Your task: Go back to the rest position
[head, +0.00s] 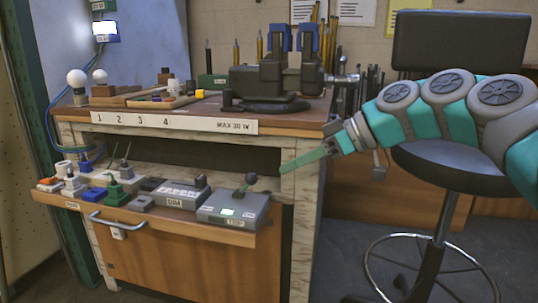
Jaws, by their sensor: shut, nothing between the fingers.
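My gripper (290,167) reaches in from the right at the end of my teal and grey arm. Its fingers are shut and hold nothing. They point left, in front of the workbench's right front corner and above the right end of the open drawer. The fingertips look clear of the bench and of the grey box (233,208) in the drawer, though the exact gap is hard to tell.
The workbench (270,122) carries a black vise (275,75) and white bulbs (77,80) at left. Its open drawer (150,213) holds several connectors and boxes, including one labelled DIM (178,195). A black stool (440,165) stands behind my arm at right.

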